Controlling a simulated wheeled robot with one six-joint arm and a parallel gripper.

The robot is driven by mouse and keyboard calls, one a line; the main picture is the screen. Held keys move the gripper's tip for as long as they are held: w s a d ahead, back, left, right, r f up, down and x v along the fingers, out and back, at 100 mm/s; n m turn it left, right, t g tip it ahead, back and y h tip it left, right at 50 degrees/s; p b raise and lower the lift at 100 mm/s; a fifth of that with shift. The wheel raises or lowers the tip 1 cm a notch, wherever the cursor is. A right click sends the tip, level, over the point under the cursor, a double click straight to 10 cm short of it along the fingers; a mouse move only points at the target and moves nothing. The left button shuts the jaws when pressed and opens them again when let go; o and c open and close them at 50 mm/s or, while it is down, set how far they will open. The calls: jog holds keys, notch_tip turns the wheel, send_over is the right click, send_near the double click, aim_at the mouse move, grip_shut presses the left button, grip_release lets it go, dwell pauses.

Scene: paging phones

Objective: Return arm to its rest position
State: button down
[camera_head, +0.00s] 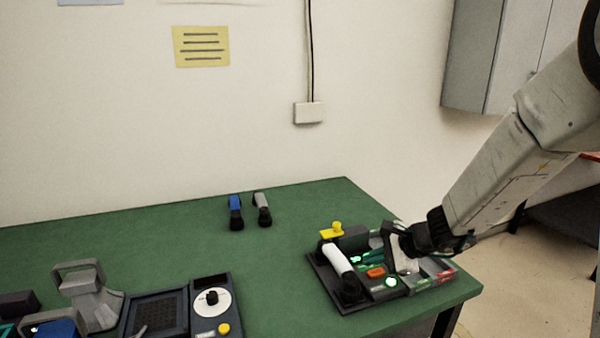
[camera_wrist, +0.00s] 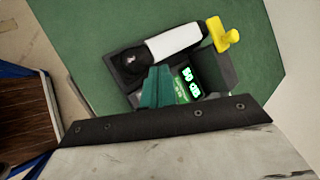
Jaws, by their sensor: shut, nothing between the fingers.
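My arm comes in from the right in the head view, and my gripper (camera_head: 392,242) is over the paging phone at the table's right end. In the wrist view, my gripper (camera_wrist: 155,88) shows as teal fingers closed together, with nothing between them. The paging phone has a dark base (camera_head: 322,272) and a white handset (camera_head: 339,260) lying along its left side. A yellow key-shaped part (camera_head: 331,230) stands at its back. A green-lit display (camera_wrist: 190,84) shows beside my fingers. An orange button (camera_head: 375,272) and a lit green button (camera_head: 391,282) are on its front. My gripper hides part of the phone.
The green table (camera_head: 280,260) is clear in the middle. Two small handheld items, one blue (camera_head: 235,208) and one grey (camera_head: 262,206), stand at the back. A dial panel (camera_head: 211,308) and a grey stand (camera_head: 88,290) are front left. A grey cabinet (camera_head: 480,55) hangs at upper right.

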jog(key=s+a+r+n+g, duration=0.3)
jog(key=s+r+n, duration=0.25)
jog(key=s, duration=0.35)
jog(key=s+d+r+n+h, duration=0.2)
jog(key=s+d+r+n, duration=0.1)
jog(key=s, duration=0.4)
jog(key=s+d+r+n+g+h, duration=0.1)
jog(key=s+d+r+n+h, duration=0.1)
jog(key=s, duration=0.6)
jog(key=s+d+r+n+h, duration=0.3)
jog(key=s+d+r+n, duration=0.1)
jog(key=s, duration=0.4)
jog(key=shift+d+r+n, duration=0.35)
jog(key=shift+r+n, duration=0.2)
jog(key=shift+n, duration=0.3)
